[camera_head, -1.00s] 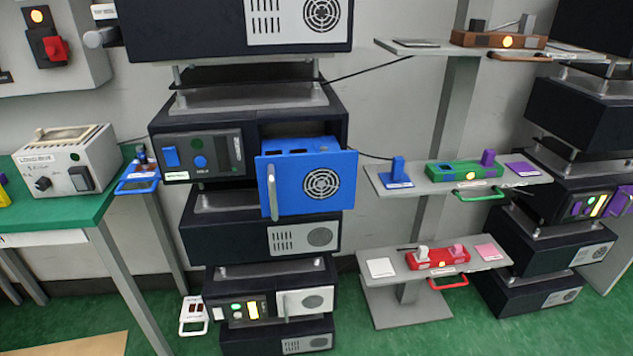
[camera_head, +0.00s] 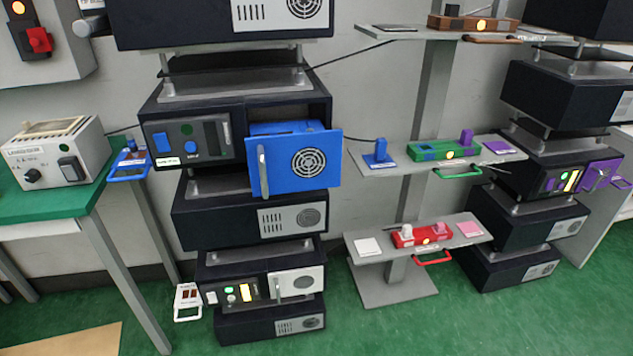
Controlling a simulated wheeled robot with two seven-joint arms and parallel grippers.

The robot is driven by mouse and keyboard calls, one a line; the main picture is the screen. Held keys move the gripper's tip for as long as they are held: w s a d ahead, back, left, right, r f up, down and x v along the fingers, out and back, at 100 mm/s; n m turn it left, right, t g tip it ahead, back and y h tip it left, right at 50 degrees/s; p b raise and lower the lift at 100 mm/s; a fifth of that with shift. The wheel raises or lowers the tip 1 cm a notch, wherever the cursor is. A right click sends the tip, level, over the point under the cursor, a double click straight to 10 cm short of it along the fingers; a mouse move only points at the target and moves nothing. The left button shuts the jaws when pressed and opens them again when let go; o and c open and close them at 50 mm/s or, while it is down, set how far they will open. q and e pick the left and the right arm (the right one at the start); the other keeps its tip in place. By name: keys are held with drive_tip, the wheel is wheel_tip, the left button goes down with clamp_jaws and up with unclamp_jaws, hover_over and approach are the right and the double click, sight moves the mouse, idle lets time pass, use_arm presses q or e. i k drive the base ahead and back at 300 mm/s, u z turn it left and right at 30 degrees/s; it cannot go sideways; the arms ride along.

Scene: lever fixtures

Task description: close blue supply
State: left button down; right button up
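The blue supply (camera_head: 296,162) is a blue drawer-like module with a round fan grille and a grey vertical handle on its left side. It sticks out of the open right bay of a dark rack unit (camera_head: 240,100) in the head view. Neither of my grippers shows in this view.
A green-topped table (camera_head: 60,200) with a white load box (camera_head: 56,153) stands at left. Shelves with a green device (camera_head: 440,150) and a red device (camera_head: 420,236) stand at right. Another rack (camera_head: 545,150) is at far right.

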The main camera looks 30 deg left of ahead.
sight(283, 157)
drive_tip(key=z, duration=0.9)
drive_tip(key=k, duration=1.2)
drive_tip(key=z, duration=0.9)
drive_tip(key=i, duration=1.5)
drive_tip(key=u, duration=1.45)
drive_tip(key=i, duration=1.1)
drive_tip(key=u, duration=1.2)
